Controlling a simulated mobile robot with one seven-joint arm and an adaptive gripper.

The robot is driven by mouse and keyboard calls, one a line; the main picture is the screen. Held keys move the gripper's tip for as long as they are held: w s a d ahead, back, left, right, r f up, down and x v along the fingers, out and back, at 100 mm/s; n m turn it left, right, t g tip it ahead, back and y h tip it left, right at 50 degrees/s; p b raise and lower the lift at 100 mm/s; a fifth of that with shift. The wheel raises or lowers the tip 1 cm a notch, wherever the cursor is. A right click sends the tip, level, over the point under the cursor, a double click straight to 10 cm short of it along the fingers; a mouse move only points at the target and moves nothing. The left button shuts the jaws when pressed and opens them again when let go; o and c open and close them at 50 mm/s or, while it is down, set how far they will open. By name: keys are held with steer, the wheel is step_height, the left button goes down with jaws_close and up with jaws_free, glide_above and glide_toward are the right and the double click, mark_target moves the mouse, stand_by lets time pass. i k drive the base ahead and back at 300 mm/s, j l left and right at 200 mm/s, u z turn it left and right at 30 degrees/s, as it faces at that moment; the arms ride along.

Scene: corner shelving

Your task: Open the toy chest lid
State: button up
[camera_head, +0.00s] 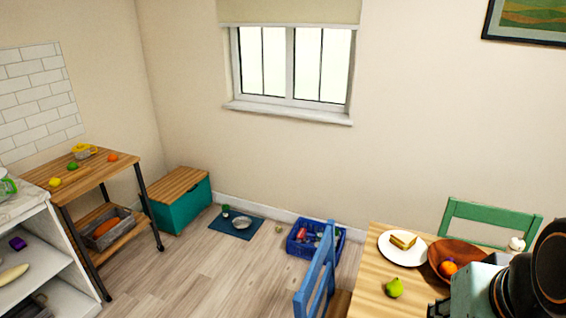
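The toy chest (182,211) stands on the floor in the back left corner, against the wall. It has a teal body and a wooden lid (176,184), which lies flat and shut. Part of my arm shows at the lower right edge, far from the chest and over the dining table. My gripper's fingers cannot be made out in this view.
A wooden cart (92,173) with fruit stands left of the chest, beside a white shelf (50,216). A blue mat (236,232) with a bowl and a blue crate (296,247) lie on the floor. A blue chair (318,270) and the dining table (375,250) fill the right. The middle floor is clear.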

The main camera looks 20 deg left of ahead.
mark_target(171, 186)
steer(key=u, duration=1.6)
steer(key=i+j+u, duration=0.2)
steer(key=j, duration=0.2)
steer(key=i+j, duration=0.1)
steer(key=j, duration=0.3)
steer(key=i+j, duration=0.1)
steer(key=j, duration=0.25)
steer(key=i+j+z, duration=0.2)
steer(key=i+j, duration=0.45)
steer(key=i+z, duration=0.25)
steer(key=i, duration=0.3)
steer(key=i+j+z, duration=0.2)
steer(key=i, duration=0.35)
steer(key=i+z, duration=0.25)
steer(key=i, duration=0.3)
steer(key=i+z, duration=0.25)
steer(key=i, duration=0.3)
steer(key=i+u, duration=0.2)
steer(key=i, duration=0.35)
steer(key=i+l+u, duration=0.15)
steer(key=i, duration=0.4)
